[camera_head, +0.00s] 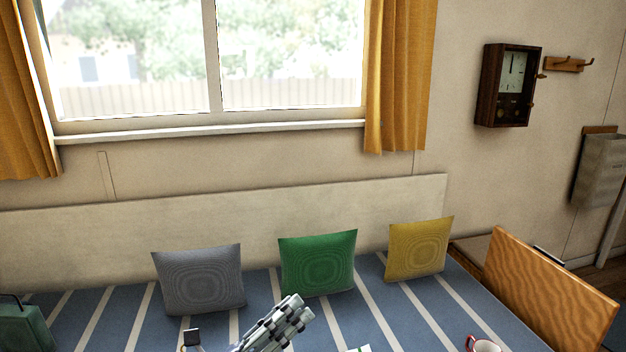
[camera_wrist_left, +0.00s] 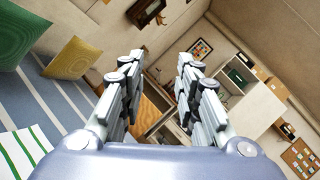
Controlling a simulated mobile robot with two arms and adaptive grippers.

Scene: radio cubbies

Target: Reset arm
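My left gripper (camera_head: 291,312) is at the bottom middle of the head view, in front of the striped blue bench and below the green cushion. It also shows in the left wrist view (camera_wrist_left: 158,80), with its two fingers apart and nothing between them. The gap faces the far side of the room. My right gripper is in neither view.
A grey cushion (camera_head: 200,280), a green cushion (camera_head: 318,263) and a yellow cushion (camera_head: 419,249) lean on the bench (camera_head: 375,310). A wooden panel (camera_head: 545,290) stands at right, near a red-rimmed mug (camera_head: 485,346). A green object (camera_head: 27,328) is at lower left. A clock (camera_head: 508,85) hangs on the wall.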

